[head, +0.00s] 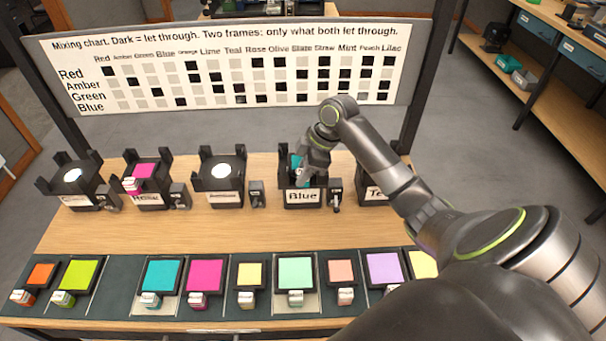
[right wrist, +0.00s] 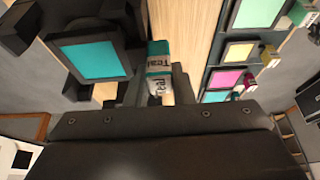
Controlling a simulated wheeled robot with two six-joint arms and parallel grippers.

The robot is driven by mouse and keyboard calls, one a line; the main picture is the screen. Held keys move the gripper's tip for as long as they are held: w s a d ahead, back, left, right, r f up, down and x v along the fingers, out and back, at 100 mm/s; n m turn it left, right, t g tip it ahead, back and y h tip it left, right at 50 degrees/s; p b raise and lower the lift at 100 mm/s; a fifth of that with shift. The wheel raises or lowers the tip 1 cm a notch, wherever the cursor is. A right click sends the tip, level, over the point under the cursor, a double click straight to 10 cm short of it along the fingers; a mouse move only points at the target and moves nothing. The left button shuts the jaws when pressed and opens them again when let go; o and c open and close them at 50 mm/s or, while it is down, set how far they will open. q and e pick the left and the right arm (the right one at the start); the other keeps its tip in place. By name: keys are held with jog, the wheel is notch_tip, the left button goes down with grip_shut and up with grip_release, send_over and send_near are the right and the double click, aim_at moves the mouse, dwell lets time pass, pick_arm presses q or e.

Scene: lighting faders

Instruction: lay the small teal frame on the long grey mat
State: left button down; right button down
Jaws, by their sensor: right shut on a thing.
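The small teal frame (right wrist: 97,58) shows in the right wrist view as a teal pane in a dark border, with a tab (right wrist: 160,68) labelled Teal. My right gripper (right wrist: 150,92) is shut on this tab. In the head view the gripper (head: 312,168) is at the stand labelled Blue (head: 303,196), and only a sliver of the teal pane (head: 294,163) shows between the stand's posts. I cannot tell whether the frame rests in the stand or is lifted. The long grey mat (head: 115,285) runs along the table's front. My left gripper is not in view.
Several coloured frames lie on the mat, among them a larger teal one (head: 163,272) and a magenta one (head: 205,274). A bare stretch lies between the lime frame (head: 79,274) and that teal one. A magenta frame (head: 144,171) sits in another stand. A mixing chart stands behind.

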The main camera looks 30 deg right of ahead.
notch_tip(320, 180, up, 9)
jog(key=shift+r, duration=0.1)
jog(key=shift+r+p, duration=0.35)
jog(key=shift+p, duration=0.25)
jog(key=shift+f, duration=0.1)
